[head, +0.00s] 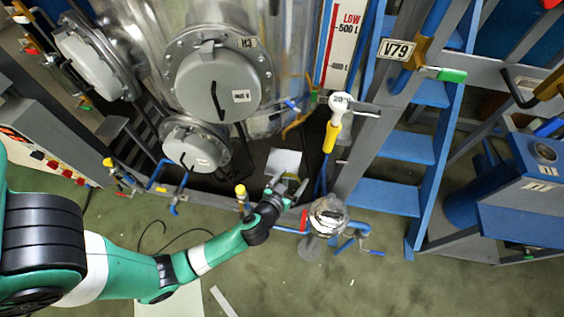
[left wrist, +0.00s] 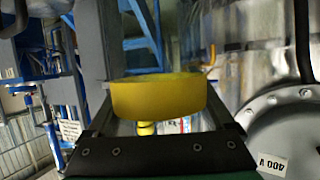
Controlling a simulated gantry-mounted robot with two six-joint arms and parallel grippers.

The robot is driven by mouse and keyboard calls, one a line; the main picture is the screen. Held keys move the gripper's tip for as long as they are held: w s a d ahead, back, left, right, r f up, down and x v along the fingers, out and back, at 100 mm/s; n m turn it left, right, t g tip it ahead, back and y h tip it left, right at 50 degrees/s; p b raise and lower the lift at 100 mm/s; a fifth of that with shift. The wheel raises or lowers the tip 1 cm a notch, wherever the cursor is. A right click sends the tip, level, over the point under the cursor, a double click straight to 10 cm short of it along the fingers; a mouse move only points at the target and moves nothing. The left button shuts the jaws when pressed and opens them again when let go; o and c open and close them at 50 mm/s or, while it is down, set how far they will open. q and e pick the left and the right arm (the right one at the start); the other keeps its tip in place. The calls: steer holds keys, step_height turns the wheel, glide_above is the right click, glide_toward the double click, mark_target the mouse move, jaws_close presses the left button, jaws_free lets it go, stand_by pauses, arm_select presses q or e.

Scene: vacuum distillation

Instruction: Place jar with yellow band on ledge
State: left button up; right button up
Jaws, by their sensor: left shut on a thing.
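The yellow band of the jar (left wrist: 158,97) fills the space between the fingers of my left gripper (left wrist: 160,105) in the left wrist view. My left gripper is shut on this jar; the jar's clear part is hard to make out. In the head view my left gripper (head: 287,190) is in front of the vessel frame, just above and left of a round metal fitting. I cannot pick out the jar clearly there. A flat pale surface (head: 283,162) lies just behind the gripper; I cannot tell whether it is the ledge. My right gripper is not in view.
Steel vessels with round grey hatches (head: 219,85) stand behind the gripper. A yellow-handled valve (head: 331,135) hangs above right of it. The round metal fitting (head: 328,215) with red and blue pipes is close on its right. Blue stairs (head: 385,195) stand farther right.

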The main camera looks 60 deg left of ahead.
arm_select(q)
steer(key=s+a+f+n+g+y+b, duration=0.1)
steer(key=a+f+n+b, duration=0.1)
steer(key=a+f+b, duration=0.3)
steer(key=s+a+f+n+g+y+b, duration=0.1)
steer(key=a+f+y+b, duration=0.15)
steer(key=f, duration=0.35)
steer(key=shift+g+h, duration=0.35)
steer(key=shift+g, duration=0.05)
steer(key=shift+a+r+b+x, duration=0.2)
steer(key=shift+r+b+x, duration=0.25)
steer(key=shift+b+x, duration=1.75)
steer(key=shift+a+r+b+x, duration=0.2)
steer(key=shift+r+b+x, duration=0.3)
steer(key=shift+x, duration=3.3)
steer(key=shift+a+r+b+x, duration=0.2)
steer(key=shift+r+b+x, duration=0.25)
steer(key=shift+b+x, duration=1.75)
steer(key=o, duration=1.2)
steer(key=shift+p+x, duration=0.8)
steer(key=shift+p, duration=0.15)
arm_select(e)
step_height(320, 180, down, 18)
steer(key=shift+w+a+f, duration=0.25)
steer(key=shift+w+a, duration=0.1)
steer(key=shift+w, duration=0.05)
arm_select(q)
steer(key=shift+o, duration=0.2)
steer(key=shift+w+r, duration=0.1)
